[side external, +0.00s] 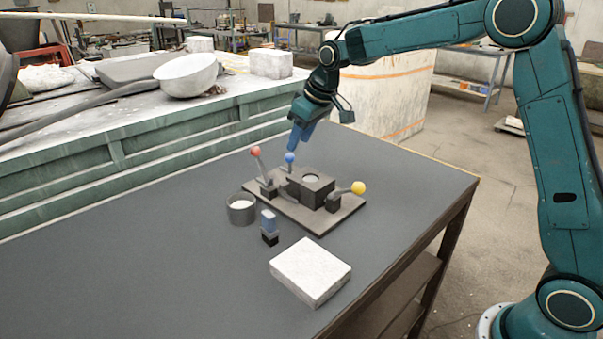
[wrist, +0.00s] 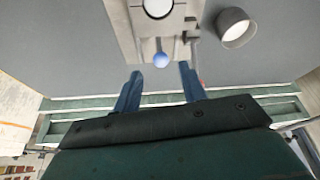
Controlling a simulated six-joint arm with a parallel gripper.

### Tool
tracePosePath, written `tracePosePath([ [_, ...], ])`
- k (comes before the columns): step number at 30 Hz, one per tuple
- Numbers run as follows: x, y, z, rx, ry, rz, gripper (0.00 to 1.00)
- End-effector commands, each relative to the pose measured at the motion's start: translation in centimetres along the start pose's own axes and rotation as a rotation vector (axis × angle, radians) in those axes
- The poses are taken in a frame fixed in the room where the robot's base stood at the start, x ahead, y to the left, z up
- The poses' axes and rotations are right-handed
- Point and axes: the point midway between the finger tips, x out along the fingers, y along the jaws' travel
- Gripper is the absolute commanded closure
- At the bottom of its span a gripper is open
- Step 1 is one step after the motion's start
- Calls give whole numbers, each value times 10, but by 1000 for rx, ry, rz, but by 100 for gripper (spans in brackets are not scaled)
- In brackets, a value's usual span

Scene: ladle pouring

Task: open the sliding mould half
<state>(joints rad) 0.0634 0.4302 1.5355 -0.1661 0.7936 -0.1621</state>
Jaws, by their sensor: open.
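The dark grey mould (side external: 311,188) is a block with a round opening in its top, set on a flat base plate (side external: 330,220). A blue ball knob (side external: 289,158) stands on its far-left side; it shows in the wrist view (wrist: 161,60) beside the mould (wrist: 122,25). My gripper (side external: 296,146) points down just above the blue knob. In the wrist view its blue fingers are apart (wrist: 160,70), with the knob in line with the gap between them. Nothing is held. Whether the fingertips reach around the knob I cannot tell.
Levers with a red ball (side external: 256,150) and a yellow ball (side external: 358,188) stand on the plate. A grey cup (side external: 241,209) with pale contents, a small blue-and-black piece (side external: 269,224) and a white slab (side external: 310,268) are nearby. The table's left front is clear.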

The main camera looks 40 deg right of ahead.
Motion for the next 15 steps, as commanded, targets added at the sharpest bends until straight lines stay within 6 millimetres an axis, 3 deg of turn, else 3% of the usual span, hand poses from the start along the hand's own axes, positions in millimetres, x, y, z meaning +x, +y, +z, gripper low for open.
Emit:
tracePosePath([
  [9, 50, -1, 0, 0, -3, -1, 58],
  [15, 74, 0, 0, 0, -1, 0, 58],
])
